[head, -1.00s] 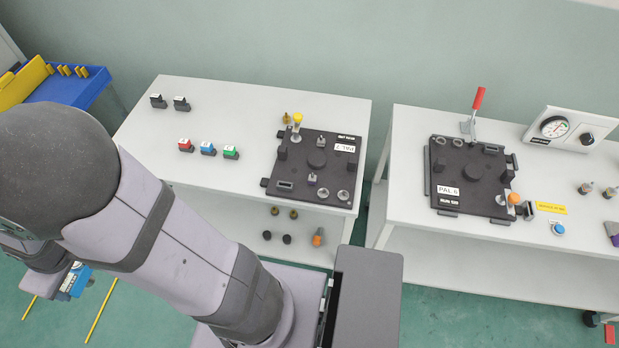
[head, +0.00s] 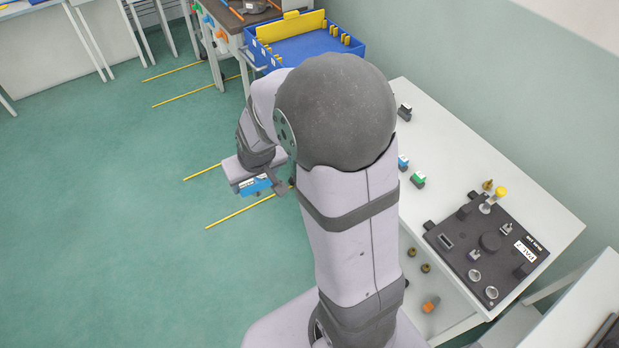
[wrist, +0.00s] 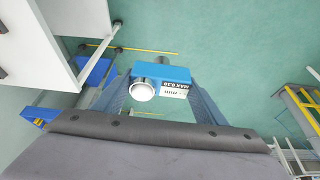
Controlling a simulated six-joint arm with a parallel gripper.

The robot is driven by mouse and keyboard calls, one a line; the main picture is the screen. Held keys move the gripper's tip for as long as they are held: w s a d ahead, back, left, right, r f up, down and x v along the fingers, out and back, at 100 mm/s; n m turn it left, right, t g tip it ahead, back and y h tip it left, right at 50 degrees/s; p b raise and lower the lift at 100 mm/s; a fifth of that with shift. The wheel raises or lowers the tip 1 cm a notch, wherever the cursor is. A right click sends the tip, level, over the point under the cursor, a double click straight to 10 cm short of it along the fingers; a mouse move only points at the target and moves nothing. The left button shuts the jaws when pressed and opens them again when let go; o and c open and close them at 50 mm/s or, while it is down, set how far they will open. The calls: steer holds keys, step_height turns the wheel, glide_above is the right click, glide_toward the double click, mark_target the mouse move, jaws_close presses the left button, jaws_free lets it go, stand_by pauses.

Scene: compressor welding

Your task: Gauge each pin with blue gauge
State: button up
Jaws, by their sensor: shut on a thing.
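My gripper (wrist: 161,88) is shut on the blue gauge (wrist: 166,72), which has a round white-faced knob and a label reading MAX 0.20. In the head view, the blue gauge (head: 257,186) hangs over open floor, left of my upper arm and away from the benches. The dark pallet PAL 2 (head: 450,227) lies on the white bench at the right, apart from my gripper. Small grey upright pieces (head: 506,229) and (head: 474,255) stand on it; I cannot tell which count as pins. Silver round sockets sit near its lower corner.
A green block (head: 417,179) and a small blue block (head: 403,162) sit on the white bench (head: 540,205), beside my arm. A yellow-topped piece (head: 500,192) stands at the pallet's corner. A blue bin (head: 320,50) is behind. The green floor at left is open.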

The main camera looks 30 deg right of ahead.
steer(key=s+d+f+m+g+h+p, duration=0.1)
steer(key=s+d+m, duration=0.35)
steer(key=d, duration=0.75)
steer(key=s+d+m+h+p, duration=0.1)
steer(key=s+d+m+h, duration=0.15)
steer(key=s+d, duration=0.65)
steer(key=s+d+m+g, duration=0.1)
steer(key=s+d+m, duration=0.4)
steer(key=s+d, duration=0.6)
steer(key=s+d+f+m+g+p, duration=0.1)
steer(key=s+d+m, duration=0.4)
steer(key=s+d, duration=0.6)
steer(key=s+g+h, duration=0.1)
steer(key=s, duration=0.5)
steer(key=shift+m, duration=0.3)
steer(key=shift+w+a, duration=0.1)
steer(key=shift+f+b, duration=2.45)
steer(key=shift+f, duration=0.55)
steer(key=shift+f, duration=0.35)
